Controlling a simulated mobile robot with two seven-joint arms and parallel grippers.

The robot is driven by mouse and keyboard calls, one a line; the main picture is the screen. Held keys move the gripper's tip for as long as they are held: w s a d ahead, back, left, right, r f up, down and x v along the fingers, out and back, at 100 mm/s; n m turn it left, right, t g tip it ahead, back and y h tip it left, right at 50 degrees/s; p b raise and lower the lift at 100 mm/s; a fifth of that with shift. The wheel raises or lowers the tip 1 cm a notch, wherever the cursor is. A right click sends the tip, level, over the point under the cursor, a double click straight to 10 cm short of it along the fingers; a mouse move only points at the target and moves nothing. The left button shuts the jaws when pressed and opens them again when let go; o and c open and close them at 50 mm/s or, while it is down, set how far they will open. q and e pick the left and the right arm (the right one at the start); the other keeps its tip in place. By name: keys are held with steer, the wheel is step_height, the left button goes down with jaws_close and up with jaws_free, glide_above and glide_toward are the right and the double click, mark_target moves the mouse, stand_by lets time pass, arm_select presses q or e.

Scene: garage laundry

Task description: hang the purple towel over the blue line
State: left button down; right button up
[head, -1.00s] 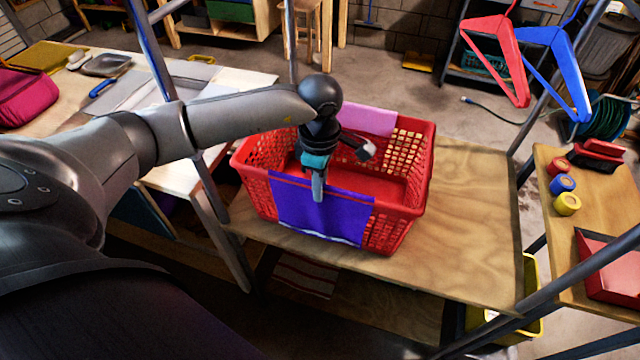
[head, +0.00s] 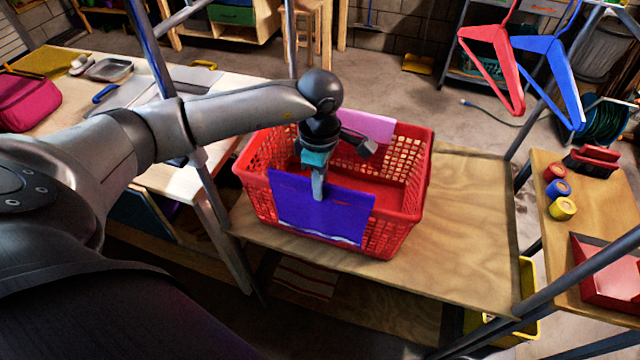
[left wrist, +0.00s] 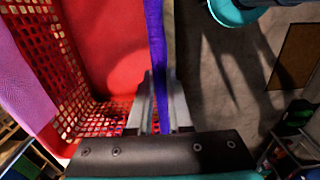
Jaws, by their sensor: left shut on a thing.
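The purple towel (head: 290,208) hangs over the near rim of the red basket (head: 393,236), its larger visible part outside with a pale stripe near its lower edge. My left gripper (head: 318,188) comes down from above and is shut on the towel's upper edge at the rim. In the left wrist view the towel (left wrist: 155,40) is a thin strip between the fingers of the gripper (left wrist: 160,108), with the basket (left wrist: 105,35) to its left. I cannot make out the blue line in these frames. My right gripper is not in view.
A pink cloth (head: 372,126) hangs on the basket's far rim. The basket stands on a wooden shelf (head: 470,225) with bare room on the right. Metal posts (head: 215,195) frame it. A red hanger (head: 492,62) and a blue hanger (head: 552,70) hang at upper right.

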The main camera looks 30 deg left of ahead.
arm_select(q)
steer(key=shift+r+p, duration=1.95)
steer(key=shift+r, duration=1.2)
steer(key=shift+f, duration=0.1)
